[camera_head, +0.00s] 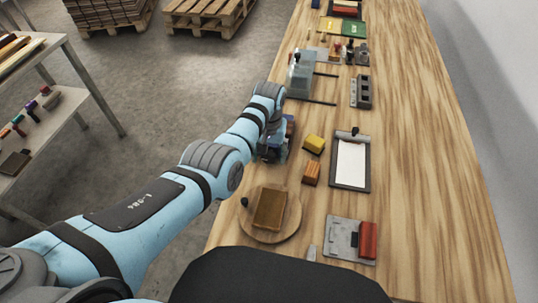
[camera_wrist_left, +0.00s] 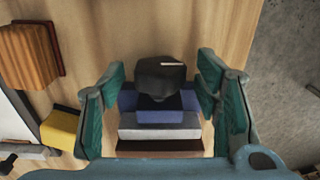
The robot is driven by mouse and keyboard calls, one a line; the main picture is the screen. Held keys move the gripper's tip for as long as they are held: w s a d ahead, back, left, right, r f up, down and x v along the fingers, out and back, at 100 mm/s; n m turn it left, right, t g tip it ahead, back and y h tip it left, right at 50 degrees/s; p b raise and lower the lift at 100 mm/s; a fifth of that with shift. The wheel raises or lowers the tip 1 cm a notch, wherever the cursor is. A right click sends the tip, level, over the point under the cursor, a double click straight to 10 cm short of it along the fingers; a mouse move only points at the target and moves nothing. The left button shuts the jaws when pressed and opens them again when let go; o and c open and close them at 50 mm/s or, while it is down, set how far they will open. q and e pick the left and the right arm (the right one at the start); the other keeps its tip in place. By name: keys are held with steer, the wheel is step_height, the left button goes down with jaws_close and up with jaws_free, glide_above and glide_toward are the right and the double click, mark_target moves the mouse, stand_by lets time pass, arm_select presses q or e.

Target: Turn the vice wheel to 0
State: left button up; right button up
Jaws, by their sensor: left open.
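The vice shows in the left wrist view as a stepped block with blue (camera_wrist_left: 158,117), grey and brown layers. Its dark faceted wheel (camera_wrist_left: 158,80) carries a short pale line near its top, pointing right. No number can be read. My left gripper (camera_wrist_left: 162,72) is open, with one green finger pad on each side of the wheel and a visible gap to it on both sides. In the head view my left gripper (camera_head: 270,150) is at the table's left edge, and the arm hides much of the vice. My right gripper is out of view.
A yellow block (camera_head: 314,143) and an orange-brown block (camera_head: 311,173) lie right of the vice. A clipboard (camera_head: 366,144) is farther right. A round wooden board (camera_head: 289,226) is nearer me, and a clear box (camera_head: 300,78) is beyond. The table's right side is clear.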

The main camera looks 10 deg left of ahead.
arm_select(q)
steer(key=shift+s+r, duration=0.15)
steer(key=shift+s, duration=0.1)
steer(key=shift+c, duration=1.3)
steer(key=c, duration=0.9)
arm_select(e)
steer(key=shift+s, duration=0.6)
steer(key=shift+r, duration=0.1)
